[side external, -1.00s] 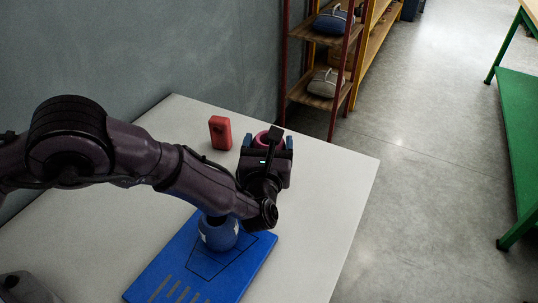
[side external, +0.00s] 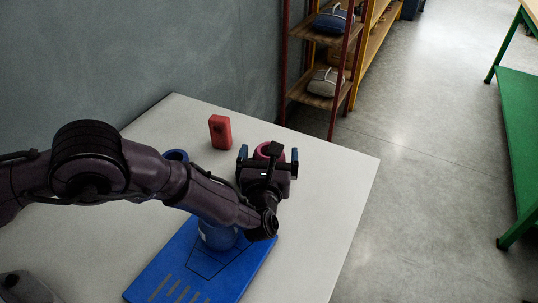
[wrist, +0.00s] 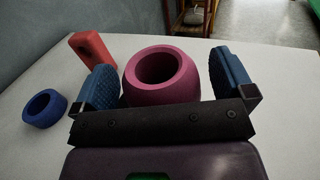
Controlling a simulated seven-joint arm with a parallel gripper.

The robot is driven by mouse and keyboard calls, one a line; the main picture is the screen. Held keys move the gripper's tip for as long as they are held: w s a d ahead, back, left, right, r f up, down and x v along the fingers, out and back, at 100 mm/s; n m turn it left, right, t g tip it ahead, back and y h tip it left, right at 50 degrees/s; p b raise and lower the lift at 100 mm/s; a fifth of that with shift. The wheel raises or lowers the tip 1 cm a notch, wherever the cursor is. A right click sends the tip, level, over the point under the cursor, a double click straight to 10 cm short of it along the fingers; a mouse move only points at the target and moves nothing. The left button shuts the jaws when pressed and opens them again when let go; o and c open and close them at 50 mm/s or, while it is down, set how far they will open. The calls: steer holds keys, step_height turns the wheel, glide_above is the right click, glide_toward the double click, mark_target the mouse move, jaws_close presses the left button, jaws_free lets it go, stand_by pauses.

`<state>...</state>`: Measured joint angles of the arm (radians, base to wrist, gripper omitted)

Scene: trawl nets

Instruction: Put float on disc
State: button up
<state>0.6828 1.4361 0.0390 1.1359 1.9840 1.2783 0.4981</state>
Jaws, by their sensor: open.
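A magenta hollow float (wrist: 163,77), round with a wide hole in its top, stands upright on the table between my gripper's fingers; its top shows in the side view (side external: 268,150). My gripper (wrist: 168,88) is open, with one blue-padded finger on each side of the float. A gap shows at the right finger; contact on the left cannot be told. A blue rounded piece with a white label (side external: 218,236) sits on a blue board (side external: 180,270), partly hidden by my arm. I cannot tell which piece is the disc.
A red block with a hole (side external: 220,132) stands on the white table (side external: 310,220), behind and left of my gripper. The table's right side is clear.

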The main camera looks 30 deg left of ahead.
steer(key=v, duration=0.3)
steer(key=shift+s+d+r, duration=0.15)
steer(key=shift+d, duration=0.05)
step_height(320, 180, up, 6)
steer(key=shift+a, duration=0.15)
steer(key=shift+r, duration=0.5)
steer(key=shift+a+r, duration=0.15)
steer(key=s+a+r+n+g+y, duration=0.1)
steer(key=s+a+r+n+g, duration=0.45)
steer(key=a+r+n, duration=0.45)
steer(key=s+a+r+n+g+y, duration=0.1)
steer(key=s+a+r+n+g, duration=0.3)
steer(key=a+r+n+g, duration=0.55)
steer(key=s+a+n+t+h, duration=0.2)
steer(key=s+n+h, duration=0.2)
steer(key=s, duration=0.7)
steer(key=s+a+r+n+t+h, duration=0.1)
steer(key=s+n+h, duration=0.3)
steer(key=s+n, duration=0.4)
steer(key=s+a+t, duration=0.1)
steer(key=s, duration=0.2)
steer(key=shift+a+r+h, duration=0.2)
steer(key=shift+a+h, duration=0.1)
steer(key=shift+h, duration=0.1)
